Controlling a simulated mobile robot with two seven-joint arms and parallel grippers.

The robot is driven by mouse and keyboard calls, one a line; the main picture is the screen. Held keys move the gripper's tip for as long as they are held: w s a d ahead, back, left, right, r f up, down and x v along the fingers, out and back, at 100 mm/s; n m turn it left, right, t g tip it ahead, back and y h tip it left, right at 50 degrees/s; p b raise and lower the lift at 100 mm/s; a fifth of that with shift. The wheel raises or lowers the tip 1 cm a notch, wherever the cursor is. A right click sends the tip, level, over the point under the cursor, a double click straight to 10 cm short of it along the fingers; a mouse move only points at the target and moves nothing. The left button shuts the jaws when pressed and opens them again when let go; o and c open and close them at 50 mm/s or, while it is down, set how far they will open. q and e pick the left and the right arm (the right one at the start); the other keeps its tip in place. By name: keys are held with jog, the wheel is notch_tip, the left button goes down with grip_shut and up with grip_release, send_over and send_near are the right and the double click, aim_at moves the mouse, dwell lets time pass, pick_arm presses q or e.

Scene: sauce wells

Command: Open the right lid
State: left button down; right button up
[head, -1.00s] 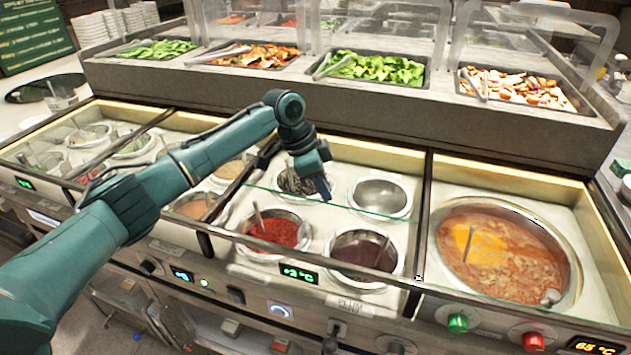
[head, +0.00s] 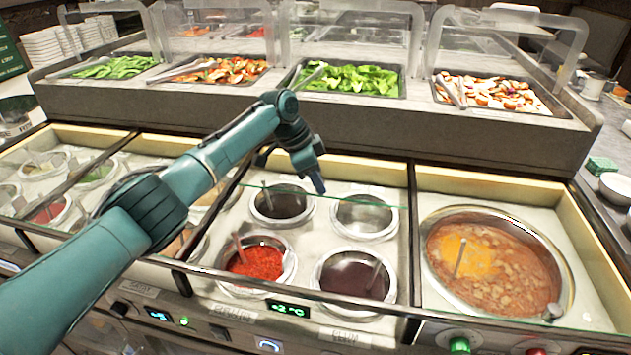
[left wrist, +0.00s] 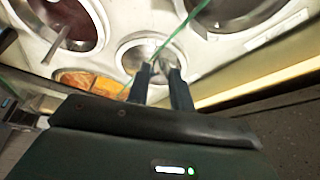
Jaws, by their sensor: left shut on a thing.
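The right lid is a clear glass pane with a thin green edge (head: 365,203) running across the rear sauce wells. In the left wrist view the green edge (left wrist: 190,22) runs slantwise down to the fingertips. My left gripper (head: 319,187) reaches in from the left and is shut on the lid's edge, between the two rear wells. Its two dark fingers also show in the left wrist view (left wrist: 161,66), close together. The clear glass makes the pane's full extent hard to see. My right gripper is not in view.
Below are a dark sauce well (head: 282,204), an empty metal well (head: 364,216), a red sauce well (head: 256,264) and a dark front well (head: 352,278). A soup pot (head: 500,258) stands right. The raised food shelf (head: 330,108) lies behind.

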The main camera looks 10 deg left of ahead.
pick_arm(q)
jog(key=c, duration=1.2)
grip_release()
jog(key=shift+c, duration=0.2)
jog(key=shift+r, duration=0.1)
jog(key=v, duration=1.3)
jog(key=shift+r, duration=0.1)
